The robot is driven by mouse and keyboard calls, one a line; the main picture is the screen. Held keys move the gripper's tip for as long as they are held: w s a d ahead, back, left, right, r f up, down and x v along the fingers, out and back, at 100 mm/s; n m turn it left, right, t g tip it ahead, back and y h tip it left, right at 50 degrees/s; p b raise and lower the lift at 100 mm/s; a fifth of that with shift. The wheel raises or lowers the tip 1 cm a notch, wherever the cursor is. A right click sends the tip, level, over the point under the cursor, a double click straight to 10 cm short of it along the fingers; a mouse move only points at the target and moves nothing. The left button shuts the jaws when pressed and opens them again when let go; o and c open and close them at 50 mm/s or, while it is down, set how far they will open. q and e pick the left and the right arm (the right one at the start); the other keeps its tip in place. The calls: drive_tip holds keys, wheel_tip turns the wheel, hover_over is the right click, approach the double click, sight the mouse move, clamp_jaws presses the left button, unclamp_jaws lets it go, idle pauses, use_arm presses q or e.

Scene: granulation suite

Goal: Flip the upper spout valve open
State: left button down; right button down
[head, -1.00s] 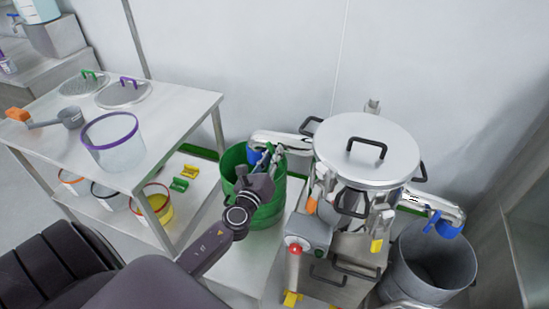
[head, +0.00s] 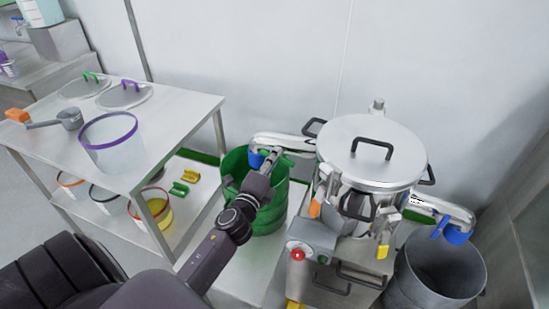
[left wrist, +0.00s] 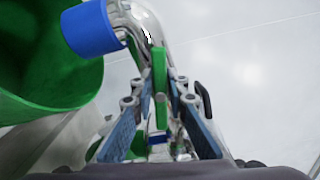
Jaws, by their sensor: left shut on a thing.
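The upper spout (head: 285,141) is a shiny metal pipe on the left side of the round steel machine, with a blue end (head: 256,159) over a green bucket (head: 263,215). Its green valve handle (head: 285,161) shows just beside my left gripper (head: 271,160). In the left wrist view the green handle (left wrist: 159,75) stands between the blue-padded fingers of the left gripper (left wrist: 163,118), beside the spout's blue end (left wrist: 90,28). The left gripper is shut on this handle; the exact contact is partly hidden. My right gripper is out of view.
The steel machine (head: 375,145) has a black-handled lid. A second spout (head: 445,207) with a blue end hangs over a grey bin (head: 435,268) at right. A control box (head: 314,238) with a red button is in front. A shelved table (head: 175,115) with tubs stands left.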

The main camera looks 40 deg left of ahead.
use_arm(q)
drive_tip(key=shift+f+n, duration=0.1)
drive_tip(key=shift+n, duration=1)
drive_tip(key=c, duration=1.9)
unclamp_jaws()
drive_tip(key=v, duration=1.2)
drive_tip(key=shift+s, duration=0.1)
drive_tip(key=shift+a+f, duration=0.1)
